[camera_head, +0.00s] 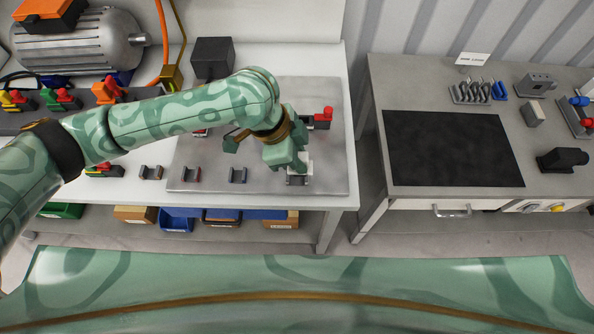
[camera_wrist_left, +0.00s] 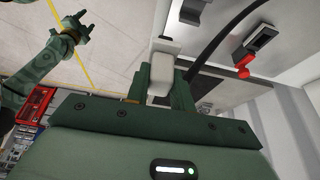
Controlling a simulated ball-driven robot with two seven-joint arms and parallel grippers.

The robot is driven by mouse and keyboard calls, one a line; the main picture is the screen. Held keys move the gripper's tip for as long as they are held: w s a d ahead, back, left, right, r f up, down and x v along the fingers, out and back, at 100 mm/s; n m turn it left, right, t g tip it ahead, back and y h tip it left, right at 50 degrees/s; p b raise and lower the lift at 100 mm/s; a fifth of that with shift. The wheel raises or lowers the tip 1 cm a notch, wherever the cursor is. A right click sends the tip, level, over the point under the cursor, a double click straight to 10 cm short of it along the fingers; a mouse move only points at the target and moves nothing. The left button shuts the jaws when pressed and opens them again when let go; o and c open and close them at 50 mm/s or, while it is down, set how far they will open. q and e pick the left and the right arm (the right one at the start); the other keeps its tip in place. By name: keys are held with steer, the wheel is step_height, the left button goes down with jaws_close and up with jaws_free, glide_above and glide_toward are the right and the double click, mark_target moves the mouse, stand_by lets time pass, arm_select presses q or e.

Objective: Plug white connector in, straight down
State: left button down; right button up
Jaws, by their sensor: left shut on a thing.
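My left gripper (camera_head: 300,163) is over the right part of the grey plate (camera_head: 335,170), pointing down. It is shut on the white connector (camera_head: 308,168), which also shows between the fingers in the left wrist view (camera_wrist_left: 160,75). A small grey bracket (camera_head: 297,180) sits on the plate right at the connector's lower end. I cannot tell whether the connector touches it or is seated. A black cable (camera_wrist_left: 215,40) runs from near the fingers in the wrist view. My right gripper (camera_wrist_left: 77,25) shows small at the wrist view's upper left, fingers apart and empty.
A red-levered unit (camera_head: 322,117) stands behind my gripper, and a black box (camera_head: 212,58) further back. A motor (camera_head: 75,45) is at the back left. A second table with a black mat (camera_head: 450,150) stands right, across a gap.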

arm_select(q)
steer(key=w+b, duration=0.8)
steer(key=w, duration=1.3)
steer(key=shift+d, duration=0.45)
arm_select(e)
step_height(320, 180, down, 8)
steer(key=shift+s+f, duration=0.2)
steer(key=shift+s, duration=0.2)
arm_select(q)
steer(key=shift+s, duration=0.1)
step_height(320, 180, down, 7)
steer(key=w+b, duration=0.2)
steer(key=b, duration=0.4)
steer(key=shift+r, duration=0.15)
arm_select(e)
steer(key=shift+s+f, duration=0.2)
steer(key=shift+f, duration=0.75)
steer(key=shift+s+f, duration=0.15)
steer(key=shift+f, duration=0.75)
steer(key=shift+s+f, duration=0.2)
steer(key=shift+f, duration=0.75)
arm_select(q)
step_height(320, 180, down, 3)
steer(key=shift+r+b, duration=0.15)
steer(key=shift+b, duration=0.5)
arm_select(e)
steer(key=shift+s+f+g, duration=0.15)
steer(key=shift+f+g, duration=0.15)
steer(key=shift+f, duration=0.35)
